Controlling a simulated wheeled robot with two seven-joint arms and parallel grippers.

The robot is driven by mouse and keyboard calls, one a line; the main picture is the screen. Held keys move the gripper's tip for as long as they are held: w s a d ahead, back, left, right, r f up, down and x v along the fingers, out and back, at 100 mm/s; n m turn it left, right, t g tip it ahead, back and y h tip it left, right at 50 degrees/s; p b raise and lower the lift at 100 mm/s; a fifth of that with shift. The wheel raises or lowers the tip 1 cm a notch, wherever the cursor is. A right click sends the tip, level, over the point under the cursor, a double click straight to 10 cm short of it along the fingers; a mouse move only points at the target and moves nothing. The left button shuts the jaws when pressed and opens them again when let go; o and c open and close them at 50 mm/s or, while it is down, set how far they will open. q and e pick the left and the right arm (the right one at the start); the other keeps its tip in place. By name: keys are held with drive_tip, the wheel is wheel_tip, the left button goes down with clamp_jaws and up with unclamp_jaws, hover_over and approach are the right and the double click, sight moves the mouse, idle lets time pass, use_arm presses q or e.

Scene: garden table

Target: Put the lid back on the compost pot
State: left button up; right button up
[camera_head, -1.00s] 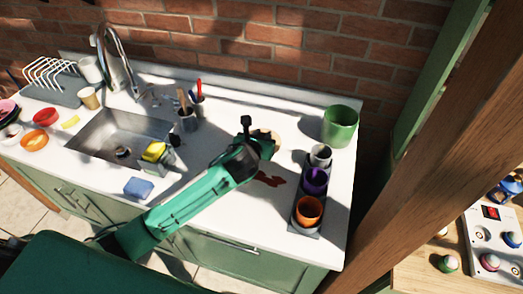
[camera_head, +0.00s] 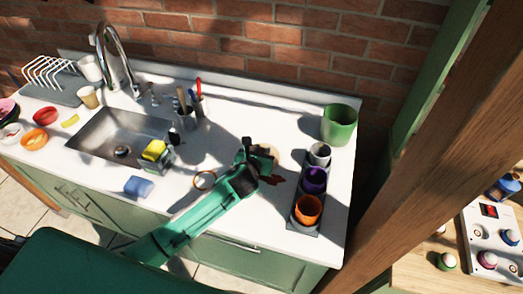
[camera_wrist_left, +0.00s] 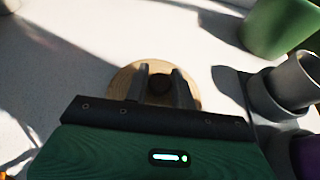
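The lid is a round wooden disc (camera_wrist_left: 124,82) with a dark knob (camera_wrist_left: 160,86) in the left wrist view, lying on the white counter. In the head view, it is mostly hidden behind my left gripper (camera_head: 262,157). In the left wrist view, my left gripper's two fingers (camera_wrist_left: 161,80) stand on either side of the knob, with a small gap showing, so it looks open. A green pot (camera_head: 339,126), likely the compost pot, stands upright at the counter's back right; part of it shows in the left wrist view (camera_wrist_left: 277,25). My right gripper is not seen.
The sink (camera_head: 117,134) and a utensil holder (camera_head: 187,120) are to the left. Brick wall behind.

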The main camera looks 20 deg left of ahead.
use_arm(q)
drive_tip(key=o, duration=0.3)
